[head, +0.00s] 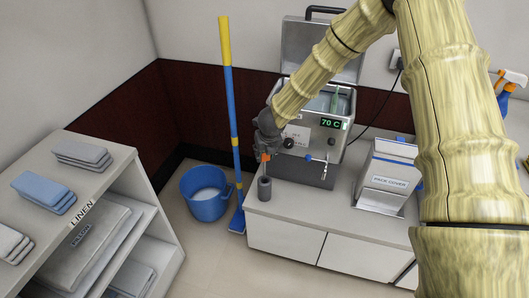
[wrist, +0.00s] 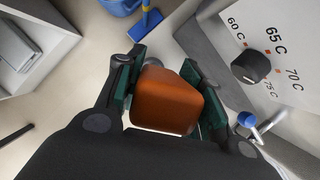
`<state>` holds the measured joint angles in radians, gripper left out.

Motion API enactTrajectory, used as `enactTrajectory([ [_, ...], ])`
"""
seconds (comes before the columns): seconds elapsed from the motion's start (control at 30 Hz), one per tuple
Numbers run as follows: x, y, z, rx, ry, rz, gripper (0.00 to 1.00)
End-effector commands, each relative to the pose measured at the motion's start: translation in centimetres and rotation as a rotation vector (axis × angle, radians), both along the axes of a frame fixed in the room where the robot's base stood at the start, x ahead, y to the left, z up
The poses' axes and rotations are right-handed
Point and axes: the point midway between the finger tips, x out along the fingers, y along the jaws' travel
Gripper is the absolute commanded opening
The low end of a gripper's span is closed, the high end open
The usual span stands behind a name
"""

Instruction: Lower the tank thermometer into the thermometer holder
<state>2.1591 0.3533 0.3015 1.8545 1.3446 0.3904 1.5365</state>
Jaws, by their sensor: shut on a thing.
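My gripper (head: 266,152) is shut on the orange head of the tank thermometer (wrist: 168,100), which fills the space between the two fingers in the wrist view. In the head view the orange thermometer shows just below the fingers, upright as far as I can tell. The thermometer holder (head: 264,190) is a dark grey cylinder on the left front corner of the white counter. The thermometer is directly above it in the head view. Whether its lower end is inside the holder is too small to tell.
A steel tank (head: 322,122) with a 70 C display and open lid stands behind on the counter (head: 285,225). Its dial (wrist: 250,67) and blue-handled tap (wrist: 246,119) are right of my gripper. A pack cover box (head: 388,180) stands right. A blue bucket (head: 207,205) is on the floor.

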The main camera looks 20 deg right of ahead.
Motion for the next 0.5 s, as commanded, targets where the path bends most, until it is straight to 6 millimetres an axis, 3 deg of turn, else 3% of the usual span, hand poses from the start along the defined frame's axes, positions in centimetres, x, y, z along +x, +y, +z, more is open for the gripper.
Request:
enactTrajectory([
  [0.5, 0.1, 0.0, -2.1, -0.001, -0.001, 0.000, 0.09],
])
